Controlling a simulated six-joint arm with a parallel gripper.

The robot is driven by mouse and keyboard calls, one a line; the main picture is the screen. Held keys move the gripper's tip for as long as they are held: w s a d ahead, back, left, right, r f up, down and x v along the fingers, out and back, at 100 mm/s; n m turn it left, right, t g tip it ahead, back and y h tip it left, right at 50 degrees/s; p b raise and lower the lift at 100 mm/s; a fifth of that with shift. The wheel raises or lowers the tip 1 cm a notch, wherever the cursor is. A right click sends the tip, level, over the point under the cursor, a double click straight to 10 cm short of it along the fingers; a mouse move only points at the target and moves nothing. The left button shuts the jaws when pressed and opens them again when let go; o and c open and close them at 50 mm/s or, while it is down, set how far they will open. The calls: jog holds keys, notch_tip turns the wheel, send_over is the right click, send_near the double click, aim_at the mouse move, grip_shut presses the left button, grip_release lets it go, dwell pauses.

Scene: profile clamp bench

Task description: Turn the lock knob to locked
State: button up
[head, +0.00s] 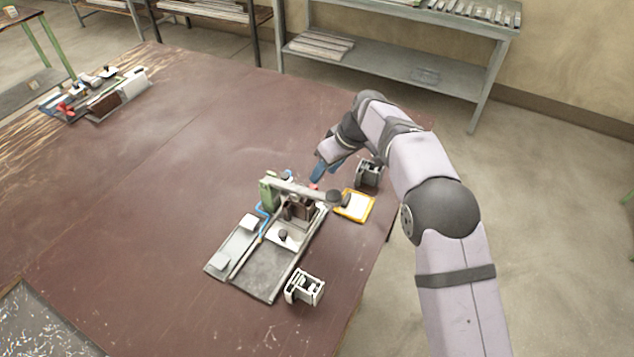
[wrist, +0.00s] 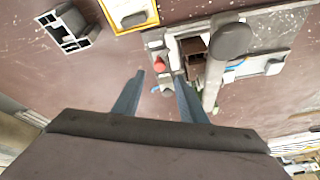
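The clamp fixture (head: 262,270) sits on the brown table, with a grey base plate, a long lever arm and a dark ball handle (head: 333,198). In the wrist view the ball handle (wrist: 232,40) is right of my fingers. A small red knob (wrist: 159,65) is at the fixture's near edge; it also shows in the head view (head: 313,187). A small black knob (head: 283,235) stands on the plate. I cannot tell which is the lock knob or its setting. My gripper (wrist: 159,77) is open and empty, its blue fingers straddling the red knob's line, apart from it.
A yellow-framed tray (head: 369,208) and a dark profile block (head: 368,173) are close to the fixture's right side. A light profile block (head: 305,288) stands near the table's front right edge. Another fixture (head: 95,95) sits far left. The middle of the table is clear.

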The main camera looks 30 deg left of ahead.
aim_at(317, 188)
jog(key=shift+n, duration=1.4)
jog(key=shift+f, duration=0.15)
jog(key=shift+p+x, duration=1.5)
jog(key=shift+x, duration=2.05)
grip_shut()
